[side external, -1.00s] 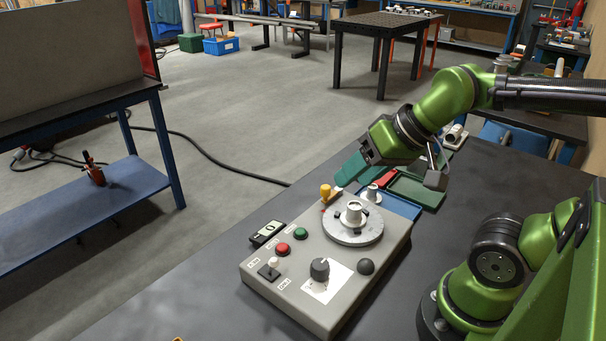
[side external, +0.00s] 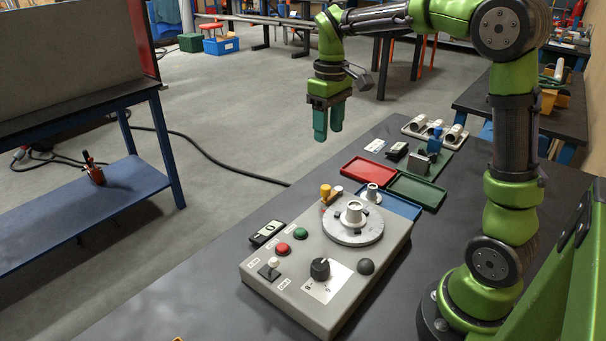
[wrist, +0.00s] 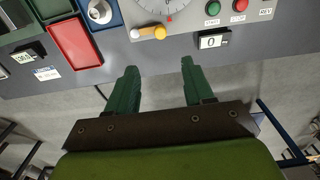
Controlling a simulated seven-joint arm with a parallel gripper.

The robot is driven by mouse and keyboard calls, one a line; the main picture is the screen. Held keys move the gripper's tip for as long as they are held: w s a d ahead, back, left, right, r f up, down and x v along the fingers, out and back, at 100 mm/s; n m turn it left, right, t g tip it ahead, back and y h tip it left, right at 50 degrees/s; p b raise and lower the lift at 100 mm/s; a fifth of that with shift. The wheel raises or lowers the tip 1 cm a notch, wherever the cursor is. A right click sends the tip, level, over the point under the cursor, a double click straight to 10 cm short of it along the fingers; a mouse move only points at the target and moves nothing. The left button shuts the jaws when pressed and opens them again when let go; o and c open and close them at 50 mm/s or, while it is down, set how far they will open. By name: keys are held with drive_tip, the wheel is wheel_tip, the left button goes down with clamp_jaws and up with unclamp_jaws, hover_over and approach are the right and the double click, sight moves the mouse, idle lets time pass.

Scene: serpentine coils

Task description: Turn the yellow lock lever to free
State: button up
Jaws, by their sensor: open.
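The lock lever has a yellow knob (side external: 326,191) and sits at the far edge of a grey control box (side external: 268,283), beside a round dial plate (side external: 345,235) with a pale hub. In the wrist view the yellow knob (wrist: 160,32) is near the top centre, with a short arm and a whitish end to its left. My gripper (side external: 328,134) hangs in the air above and beyond the box, fingers pointing down, apart from the lever. In the wrist view my gripper (wrist: 159,66) is open, with nothing between its green fingers.
Open floor is to the left.

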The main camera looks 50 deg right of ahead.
sight(326, 187)
wheel_tip(326, 187, down, 16)
drive_tip(key=shift+r, duration=0.1)
idle(0.4)
clamp_jaws()
